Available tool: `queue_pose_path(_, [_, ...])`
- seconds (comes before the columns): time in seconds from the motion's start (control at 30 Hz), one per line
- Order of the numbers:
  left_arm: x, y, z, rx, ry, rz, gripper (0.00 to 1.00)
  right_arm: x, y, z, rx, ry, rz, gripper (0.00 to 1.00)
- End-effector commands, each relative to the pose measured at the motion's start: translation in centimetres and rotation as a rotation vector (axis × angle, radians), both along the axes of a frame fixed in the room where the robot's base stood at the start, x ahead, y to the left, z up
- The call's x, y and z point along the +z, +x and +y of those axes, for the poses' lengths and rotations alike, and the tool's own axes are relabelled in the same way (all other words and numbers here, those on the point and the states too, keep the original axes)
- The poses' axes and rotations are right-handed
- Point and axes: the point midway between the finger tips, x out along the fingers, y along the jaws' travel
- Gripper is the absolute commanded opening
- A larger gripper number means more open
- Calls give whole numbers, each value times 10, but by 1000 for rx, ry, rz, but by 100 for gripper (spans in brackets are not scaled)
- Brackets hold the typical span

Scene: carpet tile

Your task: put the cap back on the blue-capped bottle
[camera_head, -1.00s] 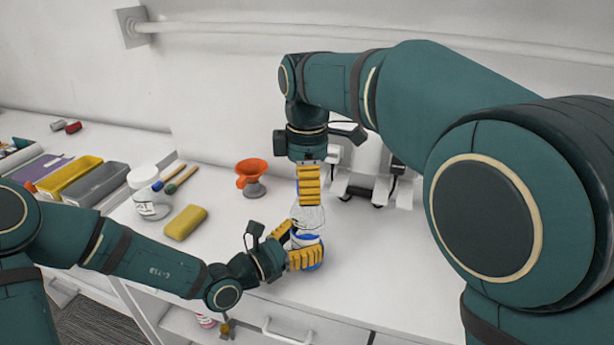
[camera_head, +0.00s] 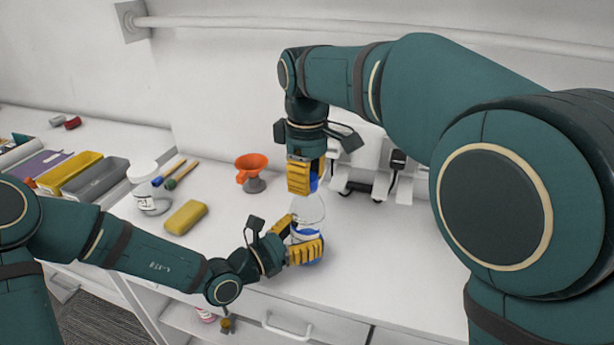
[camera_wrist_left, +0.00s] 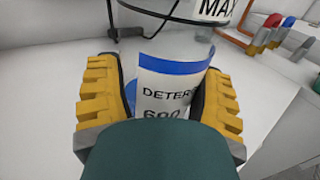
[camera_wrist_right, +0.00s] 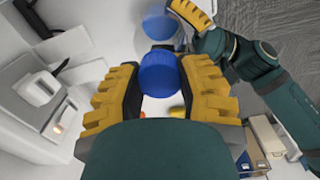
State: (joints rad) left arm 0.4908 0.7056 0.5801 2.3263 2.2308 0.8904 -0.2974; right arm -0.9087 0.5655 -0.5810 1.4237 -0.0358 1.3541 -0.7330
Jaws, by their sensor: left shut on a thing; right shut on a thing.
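The clear bottle (camera_head: 309,208) stands upright at the counter's front, with a blue band and a "DETER..." label (camera_wrist_left: 165,90) in the left wrist view. My left gripper (camera_head: 297,240) is shut around its body from the left. It also shows in the left wrist view (camera_wrist_left: 160,100), with one finger on each side. My right gripper (camera_head: 305,177) is shut on the blue cap (camera_wrist_right: 158,73), which also shows at its fingers in the head view (camera_head: 314,184). It holds the cap above the bottle, apart from it. The bottle's mouth is hard to make out.
White equipment (camera_head: 372,170) stands behind. The counter right of the bottle is clear.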

Motion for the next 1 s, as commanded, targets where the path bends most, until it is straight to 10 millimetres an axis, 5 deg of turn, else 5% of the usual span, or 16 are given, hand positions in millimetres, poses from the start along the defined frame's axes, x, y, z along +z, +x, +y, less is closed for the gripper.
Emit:
queue_pose_path(0.6, [1, 0, 0, 0, 0, -1, 0, -1, 0, 0, -1110, 13, -5, 0])
queue_pose_path(0.87, [0, 0, 0, 0, 0, -1, 0, -1, 1, -1, -1264, 14, -6, 0])
queue_pose_path(0.9, [0, 0, 0, 0, 0, -1, 0, -1, 1, -1, -1263, 14, -6, 49])
queue_pose_path(0.93, [0, 0, 0, 0, 0, -1, 0, -1, 1, -1, -1263, 14, -6, 59])
queue_pose_path(1.0, [0, 0, 0, 0, 0, -1, 0, -1, 1, -1, -1263, 14, -6, 63])
